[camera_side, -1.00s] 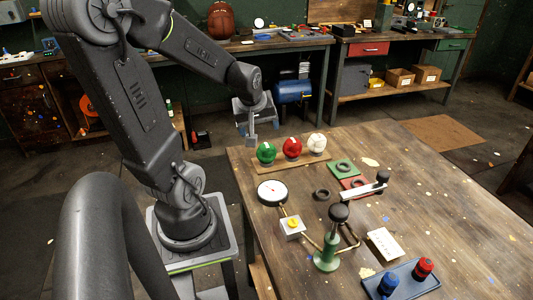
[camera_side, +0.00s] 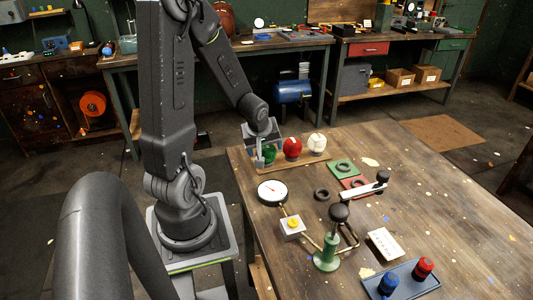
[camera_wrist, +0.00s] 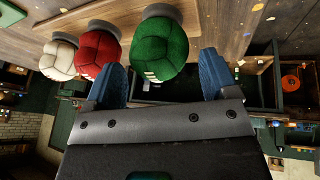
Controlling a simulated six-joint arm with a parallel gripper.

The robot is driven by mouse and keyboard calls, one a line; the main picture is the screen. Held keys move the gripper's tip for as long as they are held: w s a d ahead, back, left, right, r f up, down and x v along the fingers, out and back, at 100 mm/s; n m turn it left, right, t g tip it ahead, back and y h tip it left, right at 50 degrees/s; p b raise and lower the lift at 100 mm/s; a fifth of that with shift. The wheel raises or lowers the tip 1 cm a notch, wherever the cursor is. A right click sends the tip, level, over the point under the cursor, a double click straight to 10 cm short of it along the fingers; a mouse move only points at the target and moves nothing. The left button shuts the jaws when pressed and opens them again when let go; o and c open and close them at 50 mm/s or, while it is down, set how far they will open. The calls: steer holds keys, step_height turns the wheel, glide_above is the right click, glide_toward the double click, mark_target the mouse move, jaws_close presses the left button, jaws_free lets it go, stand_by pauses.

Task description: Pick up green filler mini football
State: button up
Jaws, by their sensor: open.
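The green mini football (camera_side: 270,155) sits at the left end of a wooden board (camera_side: 306,162), partly hidden behind my gripper in the side view. In the wrist view the green ball (camera_wrist: 160,48) lies just beyond and between the two blue fingertips. My gripper (camera_side: 260,157) is open and empty, with its fingers low at the ball. Whether a finger touches the ball, I cannot tell. A red ball (camera_side: 292,148) and a white ball (camera_side: 317,142) stand to its right on the same board; the red one (camera_wrist: 97,58) is close to the left finger in the wrist view.
A round gauge (camera_side: 272,192), black rings (camera_side: 322,195) on and near green and red mats, and a green hand pump (camera_side: 328,250) lie nearer the camera. A blue tray (camera_side: 408,282) holds a blue and a red item. The table's right side is mostly clear.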

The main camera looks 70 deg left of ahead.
mark_target(266, 151)
steer(key=shift+x, duration=1.85)
steer(key=shift+d, duration=0.1)
steer(key=shift+c, duration=0.3)
steer(key=c, duration=0.6)
steer(key=shift+r, duration=0.25)
steer(key=shift+c, duration=0.2)
